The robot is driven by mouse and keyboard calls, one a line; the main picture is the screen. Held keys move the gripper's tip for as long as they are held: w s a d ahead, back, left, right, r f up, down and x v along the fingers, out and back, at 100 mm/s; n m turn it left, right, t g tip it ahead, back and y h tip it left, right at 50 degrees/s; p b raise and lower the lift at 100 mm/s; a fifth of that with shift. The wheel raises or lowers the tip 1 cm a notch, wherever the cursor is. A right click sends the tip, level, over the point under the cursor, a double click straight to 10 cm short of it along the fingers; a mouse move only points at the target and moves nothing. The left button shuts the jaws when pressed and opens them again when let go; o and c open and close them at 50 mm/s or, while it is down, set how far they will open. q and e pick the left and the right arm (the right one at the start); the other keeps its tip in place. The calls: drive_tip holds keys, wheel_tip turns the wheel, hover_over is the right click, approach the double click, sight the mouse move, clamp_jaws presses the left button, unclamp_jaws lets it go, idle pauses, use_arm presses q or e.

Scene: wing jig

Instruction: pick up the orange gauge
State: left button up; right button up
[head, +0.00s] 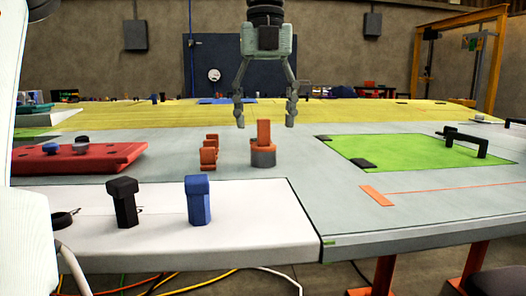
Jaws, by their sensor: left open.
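The orange gauge (263,134) is an upright orange block. It stands on a round grey and orange base (263,159) on the grey table, left of the green mat. My left gripper (266,123) hangs from the top of the head view, pointing down, with its two fingers spread wide. In the picture its fingertips are to either side of the gauge's upper end, with clear gaps on both sides. Nothing is between the fingers above the gauge. How far the fingertips are in front of or behind it is hard to tell. My right gripper is not in view.
A black peg (123,203) and a blue peg (199,201) stand on the white front panel. A red board (75,160) lies left. A green mat (395,152) with a black handle (479,141) lies right.

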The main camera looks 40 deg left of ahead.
sight(263, 139)
use_arm(q)
wheel_tip(263, 139, down, 5)
drive_tip(key=shift+s+a+r, duration=0.1)
drive_tip(key=shift+a, duration=0.05)
clamp_jaws()
idle(0.5)
